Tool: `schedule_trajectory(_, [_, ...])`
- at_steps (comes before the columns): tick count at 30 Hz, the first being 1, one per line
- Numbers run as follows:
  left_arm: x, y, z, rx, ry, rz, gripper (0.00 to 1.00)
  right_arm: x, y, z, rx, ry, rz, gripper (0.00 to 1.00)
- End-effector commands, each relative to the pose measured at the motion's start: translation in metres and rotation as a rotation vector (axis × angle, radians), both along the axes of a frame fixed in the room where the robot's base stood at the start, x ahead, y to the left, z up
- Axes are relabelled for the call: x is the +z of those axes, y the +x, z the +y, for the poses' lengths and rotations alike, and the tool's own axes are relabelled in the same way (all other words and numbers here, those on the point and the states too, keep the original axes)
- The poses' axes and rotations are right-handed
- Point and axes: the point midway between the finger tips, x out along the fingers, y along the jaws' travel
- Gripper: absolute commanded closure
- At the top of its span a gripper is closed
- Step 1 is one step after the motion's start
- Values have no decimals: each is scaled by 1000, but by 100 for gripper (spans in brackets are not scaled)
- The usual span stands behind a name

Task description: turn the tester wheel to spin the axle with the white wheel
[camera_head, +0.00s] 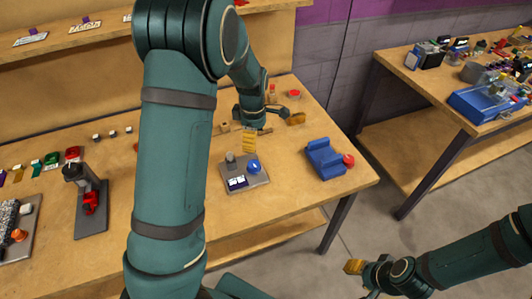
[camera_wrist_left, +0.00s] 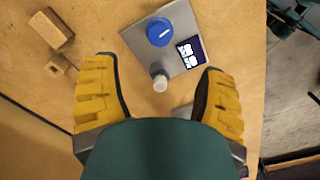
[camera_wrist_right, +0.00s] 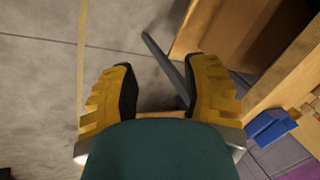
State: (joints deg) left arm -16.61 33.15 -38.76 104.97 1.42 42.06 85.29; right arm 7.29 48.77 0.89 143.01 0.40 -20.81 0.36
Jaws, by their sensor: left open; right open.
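The tester is a flat grey plate (camera_head: 262,181) on the workbench with a round blue knob (camera_head: 253,166), a short grey post (camera_head: 231,157) and a dark label (camera_head: 237,183). My left gripper (camera_head: 272,129) is open above the bench, just behind the plate in the head view. In the left wrist view the post, pale-topped (camera_wrist_left: 159,80), lies between the open fingers, and the blue knob (camera_wrist_left: 160,32) lies beyond them. I cannot tell which part is the white wheel. My right gripper (camera_head: 361,275) is open and empty over the floor, away from the bench.
A blue block-shaped fixture with a red knob (camera_head: 325,160) stands right of the tester. A black stand with a red part (camera_head: 91,205) is at left. Small wooden blocks (camera_wrist_left: 51,28) lie near the left gripper. A second cluttered table (camera_head: 440,75) is at right.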

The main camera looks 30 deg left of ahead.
Motion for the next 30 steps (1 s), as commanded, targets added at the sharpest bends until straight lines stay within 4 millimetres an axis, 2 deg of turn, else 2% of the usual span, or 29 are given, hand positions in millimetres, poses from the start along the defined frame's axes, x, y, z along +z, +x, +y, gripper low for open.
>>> schedule_trajectory(2, [4, 1, 3, 28, 2, 2, 28, -1, -1, 0, 0, 0, 1, 53])
schedule_trajectory(5, [-2, 0, 4, 37, 2, 6, 28, -3, -1, 0, 2, 0, 2, 53])
schedule_trajectory(8, [-16, 0, 4, 36, 3, 7, 28, -6, -3, 0, 3, 1, 5, 53])
schedule_trajectory(21, [-101, -1, 3, 33, 2, 7, 28, -24, -8, 1, 13, 4, 18, 53])
schedule_trajectory(24, [-115, -1, 4, 33, 3, 6, 28, -27, -9, 2, 15, 4, 20, 53])
schedule_trajectory(30, [-131, 0, 3, 33, 2, 4, 28, -30, -10, 2, 18, 5, 23, 53])
